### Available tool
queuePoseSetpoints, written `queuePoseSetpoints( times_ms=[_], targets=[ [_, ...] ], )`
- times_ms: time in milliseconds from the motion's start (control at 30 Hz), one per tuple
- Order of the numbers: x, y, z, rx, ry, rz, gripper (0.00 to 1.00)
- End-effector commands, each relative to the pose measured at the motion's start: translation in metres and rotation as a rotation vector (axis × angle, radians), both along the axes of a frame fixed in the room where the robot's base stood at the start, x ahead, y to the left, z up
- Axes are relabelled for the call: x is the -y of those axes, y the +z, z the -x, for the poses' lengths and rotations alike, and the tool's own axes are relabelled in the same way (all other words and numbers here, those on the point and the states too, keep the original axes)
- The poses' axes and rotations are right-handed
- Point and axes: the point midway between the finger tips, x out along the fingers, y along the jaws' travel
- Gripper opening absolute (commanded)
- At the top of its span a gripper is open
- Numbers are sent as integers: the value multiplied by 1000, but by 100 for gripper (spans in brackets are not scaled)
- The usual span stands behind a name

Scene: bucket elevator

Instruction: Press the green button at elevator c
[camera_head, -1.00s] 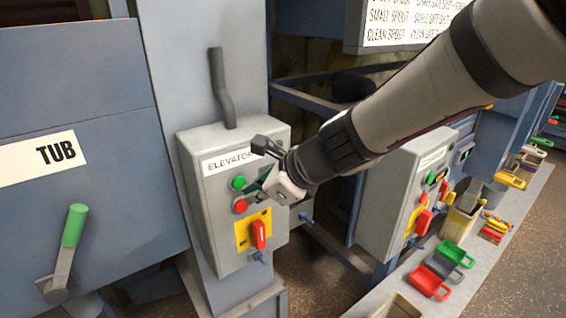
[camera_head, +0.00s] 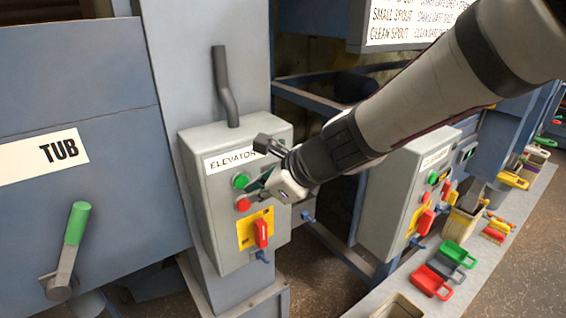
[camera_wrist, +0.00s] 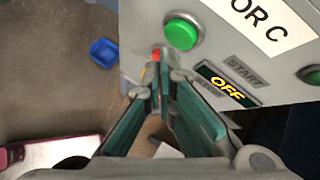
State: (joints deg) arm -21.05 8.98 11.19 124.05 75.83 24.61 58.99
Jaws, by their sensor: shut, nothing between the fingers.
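The elevator control box (camera_head: 215,225) is a grey box on a blue-grey column, labelled "ELEVATOR" in the head view. Its green button (camera_head: 240,181) is round, above a red button (camera_head: 243,204). In the wrist view the label ends "OR C", and the green button (camera_wrist: 181,33) is at the top, with an "OFF" display (camera_wrist: 220,88) to its lower right. My gripper (camera_head: 262,184) is shut and empty, in front of the box just right of the green button. In the wrist view the fingertips (camera_wrist: 158,70) partly hide the red button. I cannot tell whether they touch the box.
A red rotary switch (camera_head: 262,233) on a yellow plate sits below the buttons. A second grey box (camera_head: 385,205) stands to the right. A shelf (camera_head: 480,255) with coloured scoops runs along the right. A green-handled lever (camera_head: 72,235) is at left.

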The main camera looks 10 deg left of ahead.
Motion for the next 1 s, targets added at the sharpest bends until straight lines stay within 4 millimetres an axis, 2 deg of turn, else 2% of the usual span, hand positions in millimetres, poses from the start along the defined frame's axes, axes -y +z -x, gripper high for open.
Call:
queuePoseSetpoints(
  times_ms=[1000],
  targets=[
    [-8,0,-7,0,0,0,0]
  ],
)
